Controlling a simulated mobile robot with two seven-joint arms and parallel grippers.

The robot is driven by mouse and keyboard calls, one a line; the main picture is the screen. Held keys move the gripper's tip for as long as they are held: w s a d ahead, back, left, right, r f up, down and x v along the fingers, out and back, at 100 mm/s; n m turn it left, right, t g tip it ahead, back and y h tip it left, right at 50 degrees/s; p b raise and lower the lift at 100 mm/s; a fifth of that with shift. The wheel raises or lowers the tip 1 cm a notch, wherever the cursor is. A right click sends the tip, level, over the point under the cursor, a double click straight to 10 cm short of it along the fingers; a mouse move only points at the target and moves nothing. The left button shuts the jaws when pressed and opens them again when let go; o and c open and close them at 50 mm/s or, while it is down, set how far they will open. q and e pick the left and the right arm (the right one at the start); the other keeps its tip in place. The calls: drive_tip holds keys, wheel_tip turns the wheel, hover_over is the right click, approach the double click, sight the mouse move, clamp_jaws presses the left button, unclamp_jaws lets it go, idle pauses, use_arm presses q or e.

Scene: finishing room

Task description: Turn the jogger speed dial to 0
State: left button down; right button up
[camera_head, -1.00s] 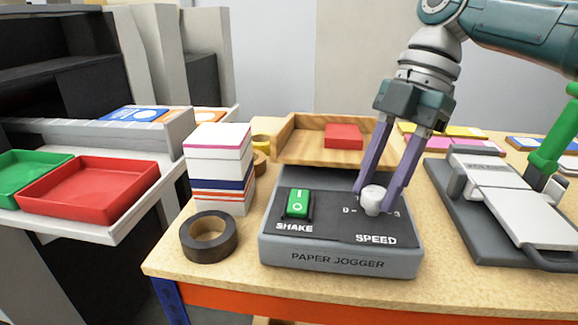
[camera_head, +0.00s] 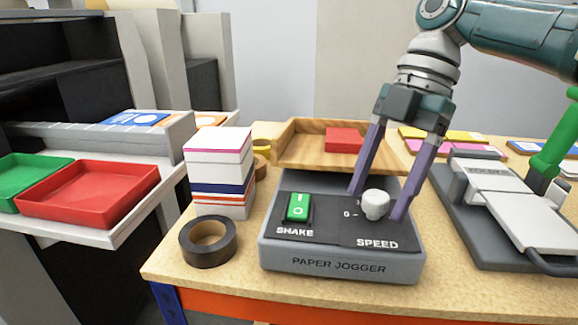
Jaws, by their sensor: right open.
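The paper jogger (camera_head: 340,264) is a grey box with a dark sloped top on the table. Its white speed dial (camera_head: 376,205) sits at the right of the top, above the word SPEED. A "0" mark shows to the dial's left; which way the dial points is too small to tell. A green SHAKE switch (camera_head: 298,206) sits at the left. My right gripper (camera_head: 378,207) reaches down from above, its two purple fingers open on either side of the dial, with gaps between fingers and dial. My left gripper is not in view.
A wooden tray (camera_head: 290,150) with a red block (camera_head: 343,139) stands behind the jogger. A paper stack (camera_head: 219,170) and a dark tape roll (camera_head: 208,242) are at its left. A grey punch-like device (camera_head: 500,205) stands close on the right. Red tray (camera_head: 90,193) far left.

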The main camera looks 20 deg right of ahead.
drive_tip(key=v, duration=1)
drive_tip(key=shift+b, duration=0.35)
drive_tip(key=shift+s, duration=0.1)
